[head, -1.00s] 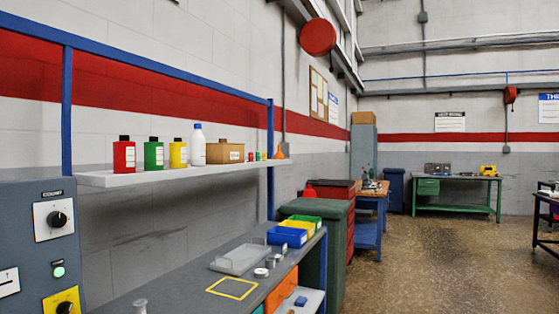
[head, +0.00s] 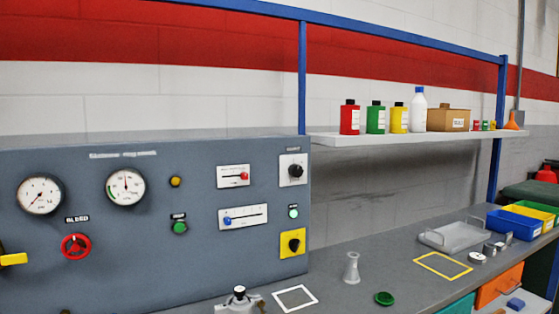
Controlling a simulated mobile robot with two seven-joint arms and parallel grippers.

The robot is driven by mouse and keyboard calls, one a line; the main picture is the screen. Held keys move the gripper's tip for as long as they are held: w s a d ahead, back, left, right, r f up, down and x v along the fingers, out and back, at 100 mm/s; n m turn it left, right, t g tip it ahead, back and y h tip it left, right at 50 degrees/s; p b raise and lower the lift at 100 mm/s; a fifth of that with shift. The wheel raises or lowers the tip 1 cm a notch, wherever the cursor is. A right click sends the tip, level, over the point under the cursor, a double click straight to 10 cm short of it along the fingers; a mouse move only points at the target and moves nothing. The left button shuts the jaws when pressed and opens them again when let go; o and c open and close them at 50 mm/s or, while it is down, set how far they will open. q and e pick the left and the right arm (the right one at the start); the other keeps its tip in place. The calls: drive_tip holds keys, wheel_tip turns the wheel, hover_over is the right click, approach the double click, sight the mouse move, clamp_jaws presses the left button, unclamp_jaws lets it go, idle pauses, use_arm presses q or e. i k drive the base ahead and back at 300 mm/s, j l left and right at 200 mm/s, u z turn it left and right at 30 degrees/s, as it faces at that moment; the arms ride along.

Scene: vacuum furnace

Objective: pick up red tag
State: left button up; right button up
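A small red item (head: 477,125) stands near the right end of the white wall shelf (head: 400,138), beside a small green one and a small yellow one. It is too small to tell whether it is a tag. I see no other thing that is clearly a red tag. Neither of my grippers is in view.
A grey control panel (head: 130,230) with gauges and knobs fills the left. The bench holds a white-outlined square (head: 295,298), a yellow-outlined square (head: 443,265), a clear tray (head: 455,237) and a green disc (head: 384,298). Red, green and yellow bottles stand on the shelf.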

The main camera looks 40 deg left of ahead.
sight(476, 127)
drive_tip(key=u, duration=2.05)
drive_tip(key=z, duration=2.3)
drive_tip(key=i+l+z, duration=0.1)
drive_tip(key=z, duration=0.25)
drive_tip(key=i+z, duration=0.15)
drive_tip(key=z, duration=0.15)
drive_tip(key=i+l+z, duration=0.1)
drive_tip(key=z, duration=0.25)
drive_tip(key=i, duration=1.4)
